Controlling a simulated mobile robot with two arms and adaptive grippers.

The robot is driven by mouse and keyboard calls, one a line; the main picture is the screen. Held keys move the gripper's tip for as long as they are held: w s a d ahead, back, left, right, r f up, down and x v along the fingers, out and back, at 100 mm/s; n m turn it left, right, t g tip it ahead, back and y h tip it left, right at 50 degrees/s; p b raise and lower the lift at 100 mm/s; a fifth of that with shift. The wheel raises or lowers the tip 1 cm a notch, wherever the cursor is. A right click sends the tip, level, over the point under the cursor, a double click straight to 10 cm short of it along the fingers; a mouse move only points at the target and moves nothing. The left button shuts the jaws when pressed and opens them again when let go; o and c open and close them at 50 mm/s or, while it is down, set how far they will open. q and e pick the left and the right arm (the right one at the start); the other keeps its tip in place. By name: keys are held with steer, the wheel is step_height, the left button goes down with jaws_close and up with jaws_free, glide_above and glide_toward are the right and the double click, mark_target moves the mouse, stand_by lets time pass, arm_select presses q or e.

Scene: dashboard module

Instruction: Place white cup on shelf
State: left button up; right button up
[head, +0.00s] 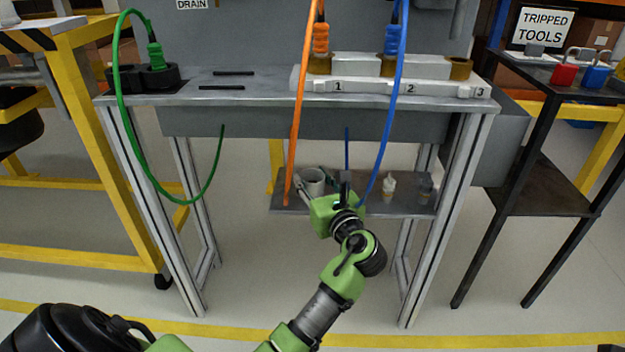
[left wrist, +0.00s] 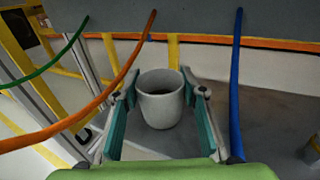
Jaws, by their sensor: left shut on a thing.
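The white cup (head: 313,179) is upright at the left part of the grey lower shelf (head: 400,208) in the head view. In the left wrist view the cup (left wrist: 160,102) stands between the two teal finger pads, its open rim facing up. My left gripper (head: 317,189) is shut on the cup, one finger on each side. The grey shelf surface (left wrist: 255,110) shows behind and to the right of the cup. I cannot tell whether the cup's base touches the shelf. My right gripper is not in view.
A hanging orange hose (head: 297,110) and blue hose (head: 390,110) come down close to my left gripper. A small white bottle (head: 388,186) stands farther right on the shelf. The workbench top (head: 230,96) is above, with metal legs at both sides.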

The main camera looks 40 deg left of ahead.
arm_select(q)
steer(key=shift+f, duration=0.15)
steer(key=o, duration=1)
